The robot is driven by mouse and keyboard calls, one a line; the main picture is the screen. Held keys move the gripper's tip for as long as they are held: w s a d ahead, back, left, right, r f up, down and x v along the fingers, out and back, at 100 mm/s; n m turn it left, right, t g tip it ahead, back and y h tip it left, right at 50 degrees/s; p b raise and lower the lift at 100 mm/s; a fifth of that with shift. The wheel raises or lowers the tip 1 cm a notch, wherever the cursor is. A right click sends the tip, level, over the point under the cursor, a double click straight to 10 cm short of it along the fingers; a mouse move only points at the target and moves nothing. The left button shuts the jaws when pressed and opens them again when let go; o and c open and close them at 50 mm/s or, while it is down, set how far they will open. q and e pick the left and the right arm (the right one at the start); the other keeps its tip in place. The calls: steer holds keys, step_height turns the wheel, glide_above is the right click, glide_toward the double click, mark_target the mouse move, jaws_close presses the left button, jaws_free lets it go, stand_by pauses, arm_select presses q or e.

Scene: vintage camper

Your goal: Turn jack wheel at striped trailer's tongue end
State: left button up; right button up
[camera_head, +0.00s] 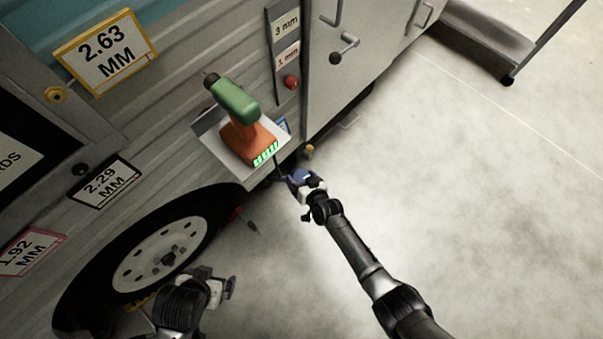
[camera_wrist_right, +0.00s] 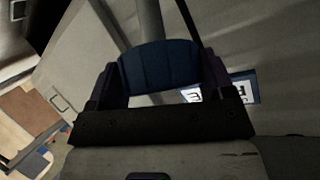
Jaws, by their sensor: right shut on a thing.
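The trailer (camera_head: 215,45) has ribbed grey siding with a teal band at the top. My right gripper (camera_head: 296,180) is low beside the trailer, below the drill's shelf, and is shut on a blue curved piece. In the right wrist view this blue piece (camera_wrist_right: 158,66) lies between the fingers. I cannot tell whether it is the jack wheel, and no other jack wheel can be made out. A thin dark rod runs near the right gripper. My left gripper (camera_head: 228,288) is beside the road wheel; its jaw state is unclear.
An orange and green drill (camera_head: 242,115) sits on a white shelf (camera_head: 208,128) on the trailer side. The black tyre (camera_head: 85,290) is at lower left. A red knob (camera_head: 291,82) and a cabinet door (camera_head: 350,60) are above. The concrete floor (camera_head: 470,190) at right is clear.

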steer(key=shift+a+m+h+p, duration=0.1)
steer(key=shift+m+h+p, duration=0.2)
steer(key=shift+m+p, duration=0.35)
steer(key=o, duration=0.9)
steer(key=shift+s, duration=0.1)
steer(key=shift+s+d+r+p, duration=0.2)
steer(key=shift+r+p, duration=0.05)
steer(key=shift+p, duration=0.05)
steer(key=shift+p+v, duration=3.25)
steer(key=shift+v, duration=3.25)
